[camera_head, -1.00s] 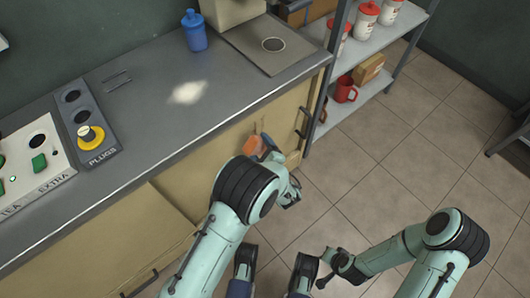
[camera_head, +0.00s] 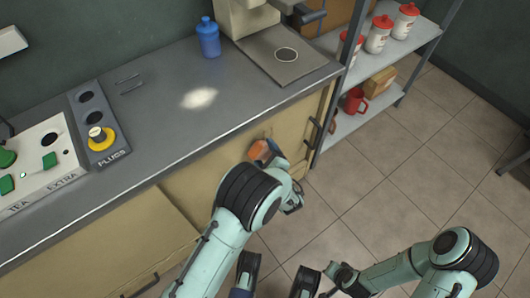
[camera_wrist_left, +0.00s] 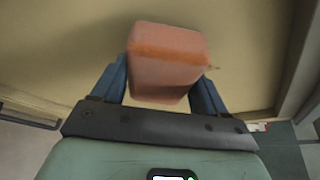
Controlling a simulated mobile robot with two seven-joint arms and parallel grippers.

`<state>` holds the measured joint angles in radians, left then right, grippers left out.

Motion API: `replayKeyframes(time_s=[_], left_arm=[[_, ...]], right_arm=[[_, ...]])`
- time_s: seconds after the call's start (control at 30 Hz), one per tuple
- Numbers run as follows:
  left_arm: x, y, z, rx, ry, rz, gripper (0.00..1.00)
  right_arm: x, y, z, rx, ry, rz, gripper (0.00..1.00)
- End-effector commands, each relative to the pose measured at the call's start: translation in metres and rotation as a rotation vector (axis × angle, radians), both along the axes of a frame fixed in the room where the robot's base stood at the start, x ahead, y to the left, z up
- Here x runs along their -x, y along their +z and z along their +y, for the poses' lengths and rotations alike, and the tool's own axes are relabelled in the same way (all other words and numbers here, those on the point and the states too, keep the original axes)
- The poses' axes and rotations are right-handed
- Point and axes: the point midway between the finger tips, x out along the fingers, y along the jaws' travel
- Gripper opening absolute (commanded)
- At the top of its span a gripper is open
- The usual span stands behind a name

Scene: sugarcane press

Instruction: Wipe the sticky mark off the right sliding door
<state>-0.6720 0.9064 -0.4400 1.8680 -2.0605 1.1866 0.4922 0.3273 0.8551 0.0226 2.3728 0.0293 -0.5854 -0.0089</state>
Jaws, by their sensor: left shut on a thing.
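My left gripper (camera_head: 272,158) is shut on an orange sponge (camera_head: 259,150), held up at the tan right sliding door (camera_head: 207,184) under the counter. In the left wrist view the sponge (camera_wrist_left: 166,60) sits between the two blue fingers (camera_wrist_left: 160,88), with its far side toward the door panel (camera_wrist_left: 60,45). Whether it touches the panel is hard to tell. A small brownish trace (camera_wrist_left: 212,67) shows just right of the sponge; it may be part of the sticky mark, the rest being hidden. My right gripper (camera_head: 338,276) is low over the floor; its jaws are unclear.
The grey counter (camera_head: 150,130) runs above the doors, with a blue bottle (camera_head: 208,38), a pale spot (camera_head: 199,98) and a control panel (camera_head: 35,160) on it. A metal shelf (camera_head: 385,75) with red-lidded jars and a red mug (camera_head: 355,101) stands right. The tiled floor is open.

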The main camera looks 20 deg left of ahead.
Motion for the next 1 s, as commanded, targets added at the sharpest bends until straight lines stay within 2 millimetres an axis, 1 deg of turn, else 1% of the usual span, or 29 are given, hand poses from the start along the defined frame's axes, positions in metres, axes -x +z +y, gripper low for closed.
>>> replayKeyframes(time_s=[0.87,1.0], left_arm=[[-0.011,0.000,0.015,0.000,0.001,0.000,0.49],[-0.013,0.000,0.012,0.000,0.001,-0.001,0.49]], right_arm=[[0.000,-0.005,0.000,0.000,0.000,0.001,0.00],[0.000,-0.006,0.000,0.000,0.000,0.001,0.00]])
